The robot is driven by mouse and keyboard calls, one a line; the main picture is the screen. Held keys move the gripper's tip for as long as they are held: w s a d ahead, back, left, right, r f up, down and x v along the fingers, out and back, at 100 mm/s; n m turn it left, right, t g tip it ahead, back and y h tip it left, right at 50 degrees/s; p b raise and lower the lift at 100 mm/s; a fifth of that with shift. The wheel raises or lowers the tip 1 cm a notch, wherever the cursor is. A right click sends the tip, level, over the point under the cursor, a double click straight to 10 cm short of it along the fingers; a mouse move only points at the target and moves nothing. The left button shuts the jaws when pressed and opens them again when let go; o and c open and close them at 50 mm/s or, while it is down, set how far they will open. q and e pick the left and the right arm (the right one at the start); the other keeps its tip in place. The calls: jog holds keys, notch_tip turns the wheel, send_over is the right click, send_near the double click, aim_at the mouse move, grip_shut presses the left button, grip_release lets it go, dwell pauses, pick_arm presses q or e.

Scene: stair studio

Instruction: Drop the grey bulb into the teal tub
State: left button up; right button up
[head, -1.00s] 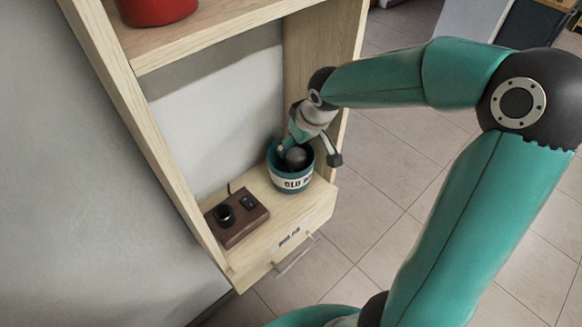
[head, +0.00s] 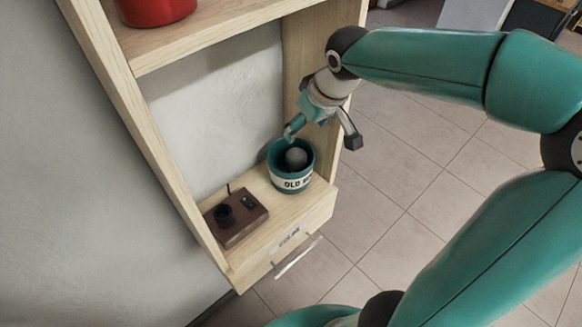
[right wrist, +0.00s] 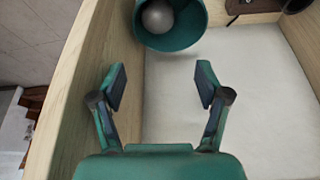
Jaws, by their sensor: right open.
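The grey bulb (head: 296,158) lies inside the teal tub (head: 291,181), below its rim. The tub stands upright on the lower shelf and has a white label that reads "OLD" with the rest unclear. In the right wrist view the bulb (right wrist: 158,17) shows in the mouth of the tub (right wrist: 178,41). My right gripper (head: 321,138) is above the tub, toward its back right, apart from it. The right wrist view shows its two fingers (right wrist: 161,88) spread wide with nothing between them. My left gripper is not in view.
A brown block with a black socket (head: 237,218) sits left of the tub on the shelf (head: 272,223). A drawer handle (head: 298,257) juts out below. A red pot (head: 156,8) stands on the upper shelf. The wooden side panel is close behind my gripper.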

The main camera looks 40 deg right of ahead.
jog(key=v, duration=0.3)
jog(key=shift+s+r, duration=0.1)
dwell(0.5)
